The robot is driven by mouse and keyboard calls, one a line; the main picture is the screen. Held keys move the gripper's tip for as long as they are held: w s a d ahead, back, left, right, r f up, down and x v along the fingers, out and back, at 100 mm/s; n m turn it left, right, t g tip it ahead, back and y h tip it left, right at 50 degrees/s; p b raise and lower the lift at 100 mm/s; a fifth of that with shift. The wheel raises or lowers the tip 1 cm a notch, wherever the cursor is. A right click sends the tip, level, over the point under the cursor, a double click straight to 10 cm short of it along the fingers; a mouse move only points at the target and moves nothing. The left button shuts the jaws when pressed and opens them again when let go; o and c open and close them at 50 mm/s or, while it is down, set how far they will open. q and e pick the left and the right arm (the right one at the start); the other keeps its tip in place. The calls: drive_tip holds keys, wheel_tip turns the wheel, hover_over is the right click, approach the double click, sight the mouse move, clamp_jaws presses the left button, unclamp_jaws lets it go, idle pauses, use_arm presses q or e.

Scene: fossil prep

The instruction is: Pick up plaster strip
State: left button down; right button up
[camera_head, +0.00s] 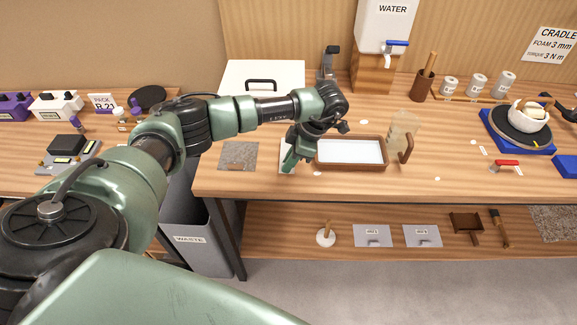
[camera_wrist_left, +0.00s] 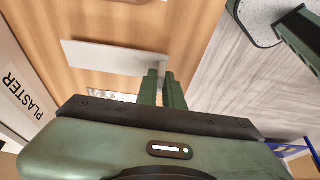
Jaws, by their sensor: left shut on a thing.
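The plaster strip (camera_wrist_left: 112,57) is a thin, flat, pale piece in the left wrist view, over the wooden bench top. My left gripper (camera_wrist_left: 161,84) has its two green fingers close together at the strip's right end, shut on it. In the head view my left gripper (camera_head: 291,162) points down at the bench, just left of the water tray. A pale edge of the strip (camera_head: 285,152) shows beside the fingers there, mostly hidden by them. I cannot tell whether the strip still touches the bench.
A brown-rimmed water tray (camera_head: 350,166) lies right of the gripper, with a clear jug (camera_head: 403,132) beyond it. A grey mat (camera_head: 238,156) lies to the left. A white box (camera_head: 262,72) and water tank (camera_head: 384,25) stand behind. The waste bin (camera_head: 189,215) is below.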

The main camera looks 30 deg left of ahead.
use_arm(q)
wheel_tip(320, 180, up, 9)
drive_tip(key=shift+a+f+b, duration=0.1)
drive_tip(key=shift+b, duration=1.15)
wheel_tip(320, 180, up, 9)
drive_tip(key=shift+r+p, duration=0.2)
drive_tip(key=shift+p, duration=0.15)
use_arm(e)
wheel_tip(320, 180, down, 2)
drive_tip(key=shift+f, duration=0.1)
